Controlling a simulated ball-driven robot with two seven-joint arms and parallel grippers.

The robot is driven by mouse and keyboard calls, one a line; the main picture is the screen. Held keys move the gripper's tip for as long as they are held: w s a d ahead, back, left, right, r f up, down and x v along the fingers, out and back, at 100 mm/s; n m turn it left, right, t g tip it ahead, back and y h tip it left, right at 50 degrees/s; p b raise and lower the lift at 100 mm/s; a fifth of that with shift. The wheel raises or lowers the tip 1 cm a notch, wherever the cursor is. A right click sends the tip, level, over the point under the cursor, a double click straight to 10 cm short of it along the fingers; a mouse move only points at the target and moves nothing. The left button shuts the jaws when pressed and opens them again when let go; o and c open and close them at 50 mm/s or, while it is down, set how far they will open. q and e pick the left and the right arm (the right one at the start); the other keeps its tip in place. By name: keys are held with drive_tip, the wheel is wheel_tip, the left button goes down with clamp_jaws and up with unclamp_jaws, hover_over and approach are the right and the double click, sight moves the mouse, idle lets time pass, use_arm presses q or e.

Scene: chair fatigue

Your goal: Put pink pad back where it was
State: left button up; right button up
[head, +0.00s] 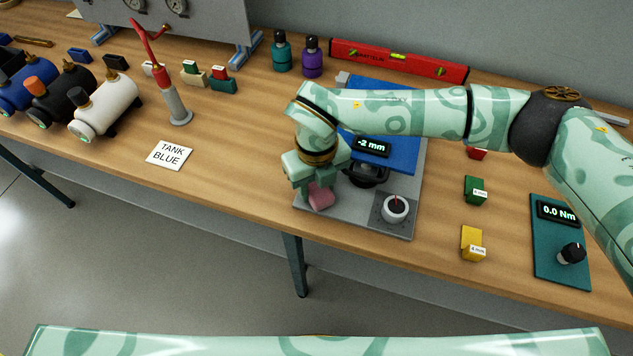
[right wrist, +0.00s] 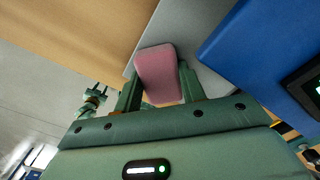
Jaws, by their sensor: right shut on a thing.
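The pink pad (head: 320,196) is a small rounded block at the front left corner of the grey plate (head: 300,203). My right gripper (head: 311,186) comes down over it and is shut on it. In the right wrist view the pad (right wrist: 158,75) sits between the two green fingers (right wrist: 160,95). The grey plate (right wrist: 180,20) shows just beyond the pad; I cannot tell whether the pad touches it. My left gripper is not in view.
A blue device (head: 395,155) reading -2 mm and a black-and-white dial (head: 395,209) stand on the grey plate. Green (head: 475,190) and yellow (head: 472,243) blocks lie to the right. A TANK BLUE card (head: 170,155) lies left; wood between is clear.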

drive_tip(key=shift+f, duration=0.1)
drive_tip(key=o, duration=0.6)
wheel_tip(320, 180, up, 12)
drive_tip(key=p, duration=0.1)
drive_tip(key=shift+r, duration=0.2)
